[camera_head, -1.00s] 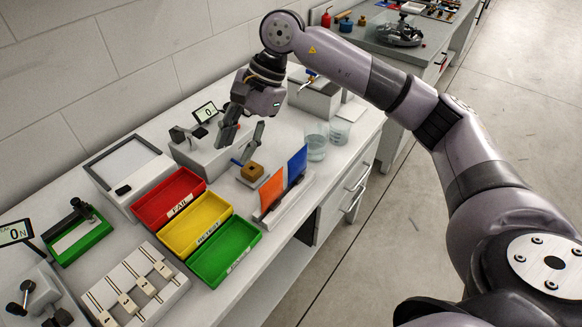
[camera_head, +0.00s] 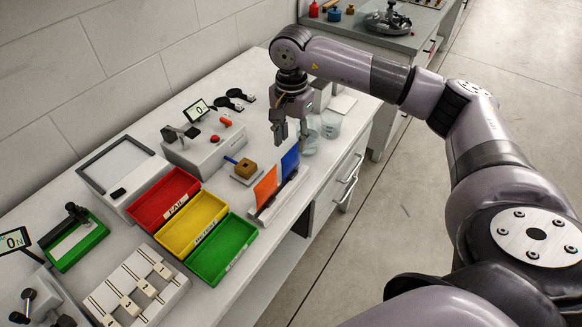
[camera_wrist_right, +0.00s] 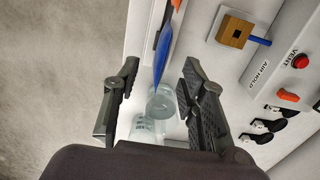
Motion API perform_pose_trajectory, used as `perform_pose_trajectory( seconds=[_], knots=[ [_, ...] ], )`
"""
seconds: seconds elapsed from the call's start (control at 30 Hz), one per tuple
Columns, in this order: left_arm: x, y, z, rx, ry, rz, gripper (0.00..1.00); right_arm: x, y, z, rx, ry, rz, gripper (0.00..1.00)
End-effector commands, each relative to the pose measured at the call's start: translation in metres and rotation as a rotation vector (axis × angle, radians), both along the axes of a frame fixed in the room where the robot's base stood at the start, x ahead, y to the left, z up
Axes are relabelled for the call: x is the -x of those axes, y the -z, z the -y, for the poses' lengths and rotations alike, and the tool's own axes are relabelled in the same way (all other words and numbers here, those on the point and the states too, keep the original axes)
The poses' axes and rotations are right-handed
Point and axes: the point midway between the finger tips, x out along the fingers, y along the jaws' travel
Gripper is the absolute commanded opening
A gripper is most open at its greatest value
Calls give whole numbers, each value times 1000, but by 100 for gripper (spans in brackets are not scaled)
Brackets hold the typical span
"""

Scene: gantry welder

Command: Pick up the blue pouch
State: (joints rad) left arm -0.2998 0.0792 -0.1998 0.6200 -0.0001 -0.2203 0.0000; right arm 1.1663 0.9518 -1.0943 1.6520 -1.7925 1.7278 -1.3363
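The blue pouch (camera_head: 290,161) stands upright in a white rack (camera_head: 273,204) behind an orange pouch (camera_head: 265,186) on the bench. My right gripper (camera_head: 291,143) hangs fingers down, just above and behind the blue pouch in the head view. In the right wrist view the blue pouch (camera_wrist_right: 163,52) shows nearly edge-on, its near end between the spread fingers of the gripper (camera_wrist_right: 160,95) and apart from both. The right gripper is open and empty. My left gripper is not in view.
Clear beakers (camera_head: 330,123) stand close to my right gripper at the bench's edge. A wooden block with a blue handle (camera_head: 246,168) sits left of the rack. Red (camera_head: 163,198), yellow (camera_head: 192,224) and green (camera_head: 222,250) bins stand further left.

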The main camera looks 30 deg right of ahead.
Motion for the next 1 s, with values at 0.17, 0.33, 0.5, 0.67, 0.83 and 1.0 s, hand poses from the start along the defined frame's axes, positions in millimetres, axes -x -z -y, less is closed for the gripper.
perform_pose_trajectory(
  seconds=[0.17,0.33,0.5,0.67,0.83,1.0],
  knots=[
    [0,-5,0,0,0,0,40,0,10,0,-1,1,-2,38],
    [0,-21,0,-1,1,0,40,-3,32,2,-1,1,-5,38],
    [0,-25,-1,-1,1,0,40,-4,55,2,-2,1,-2,38],
    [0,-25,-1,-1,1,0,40,-5,59,2,-1,0,1,38],
    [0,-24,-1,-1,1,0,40,-5,59,2,-1,0,1,38],
    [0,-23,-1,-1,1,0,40,-5,60,2,-1,0,1,38]
  ],
)
